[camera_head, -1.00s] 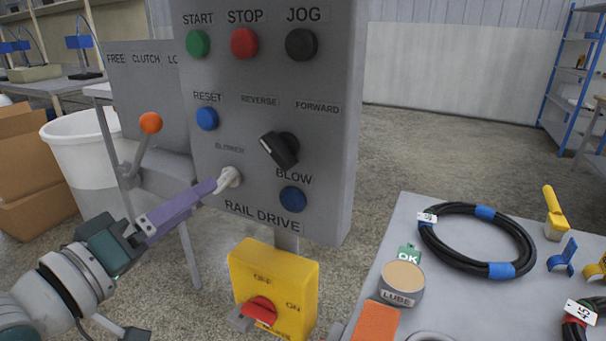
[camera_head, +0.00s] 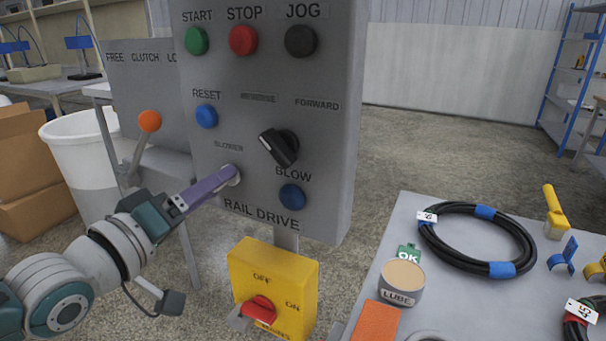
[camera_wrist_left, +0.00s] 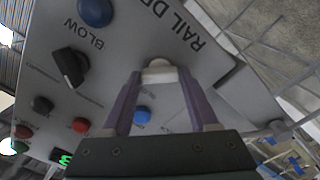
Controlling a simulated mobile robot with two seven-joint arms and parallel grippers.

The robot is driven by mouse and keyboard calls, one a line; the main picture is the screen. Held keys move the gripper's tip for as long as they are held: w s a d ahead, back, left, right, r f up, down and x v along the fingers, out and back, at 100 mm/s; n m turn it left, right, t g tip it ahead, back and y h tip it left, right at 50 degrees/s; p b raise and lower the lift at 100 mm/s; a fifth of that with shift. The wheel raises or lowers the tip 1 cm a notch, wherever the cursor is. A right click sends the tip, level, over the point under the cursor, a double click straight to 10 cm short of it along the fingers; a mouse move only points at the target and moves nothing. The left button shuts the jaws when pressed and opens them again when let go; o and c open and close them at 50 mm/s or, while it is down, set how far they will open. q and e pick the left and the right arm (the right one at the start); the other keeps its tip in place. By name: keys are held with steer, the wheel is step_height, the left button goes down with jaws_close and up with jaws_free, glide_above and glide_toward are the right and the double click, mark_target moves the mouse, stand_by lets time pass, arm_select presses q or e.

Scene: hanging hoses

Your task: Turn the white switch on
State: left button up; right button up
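The white switch (camera_head: 236,181) is at the lower left of the grey control panel (camera_head: 330,150), labelled "BLOWER", left of the lower blue button. In the head view, a purple finger of my left gripper (camera_head: 230,172) hides most of it. In the left wrist view, the white switch (camera_wrist_left: 160,70) lies between the tips of the two purple fingers of my left gripper (camera_wrist_left: 161,74). The fingers are spread on either side of it, at the panel face. I cannot tell whether they touch it. The switch's present lever position is hidden. My right gripper is not in view.
Close by are the blue RESET button (camera_head: 207,117), the black selector knob (camera_head: 279,148) and the lower blue button (camera_head: 292,197). Below is a yellow box (camera_head: 273,283) with a red handle. An orange-knobbed lever (camera_head: 149,121) stands left. A grey table (camera_head: 405,215) with hoses is right.

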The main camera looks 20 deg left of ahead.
arm_select(q)
steer(key=c, duration=0.8)
steer(key=shift+m, duration=0.4)
steer(key=shift+m+p, duration=0.5)
steer(key=shift+m, duration=3.5)
steer(key=o, duration=1.4)
steer(key=shift+s, duration=0.15)
